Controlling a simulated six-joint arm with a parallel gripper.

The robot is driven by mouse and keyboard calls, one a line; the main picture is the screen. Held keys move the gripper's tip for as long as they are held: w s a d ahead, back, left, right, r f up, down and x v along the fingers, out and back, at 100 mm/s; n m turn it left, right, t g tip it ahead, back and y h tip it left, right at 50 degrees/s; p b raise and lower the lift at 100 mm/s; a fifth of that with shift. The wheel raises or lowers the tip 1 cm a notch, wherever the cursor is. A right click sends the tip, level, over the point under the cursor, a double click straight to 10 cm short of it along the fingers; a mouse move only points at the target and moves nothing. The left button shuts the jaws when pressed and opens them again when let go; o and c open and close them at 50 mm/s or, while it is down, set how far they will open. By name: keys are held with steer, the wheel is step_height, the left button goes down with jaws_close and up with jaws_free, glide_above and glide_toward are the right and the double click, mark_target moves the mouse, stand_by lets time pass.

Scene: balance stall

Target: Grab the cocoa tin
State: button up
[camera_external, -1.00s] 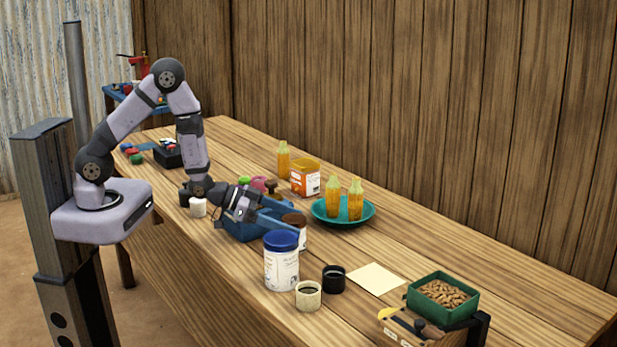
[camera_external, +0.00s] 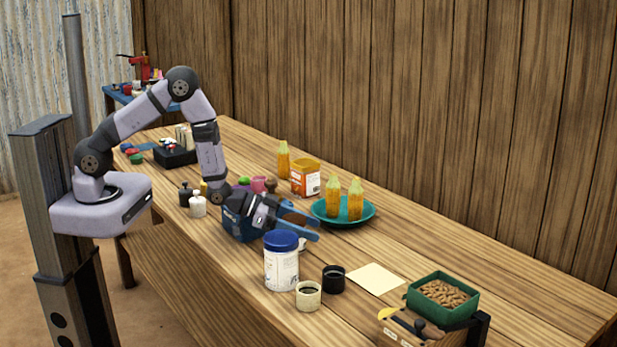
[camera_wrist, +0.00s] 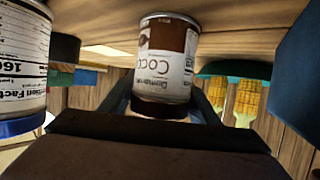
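The cocoa tin (camera_wrist: 165,62) is in the middle of the wrist view, white and brown with "Cocoa" lettering, seen upside down. In the external view, only a small pale part of the cocoa tin (camera_external: 302,244) shows below my fingers. My gripper (camera_external: 301,227) is low over the table, pointing right, with its two blue fingers spread. In the wrist view, the fingers lie on either side of the tin, and the tin stands between them. I cannot see either finger pressing on it.
A white canister with a blue lid (camera_external: 281,263) stands close in front of my gripper. A teal plate (camera_external: 318,212) with two corn-like yellow bottles is just behind. Two small cups (camera_external: 308,296), a pale sheet (camera_external: 375,279) and a green peanut box (camera_external: 458,314) lie to the right.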

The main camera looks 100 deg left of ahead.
steer(key=c, duration=0.6)
steer(key=shift+r, duration=0.15)
steer(key=shift+r+b, duration=0.55)
steer(key=shift+r, duration=4.35)
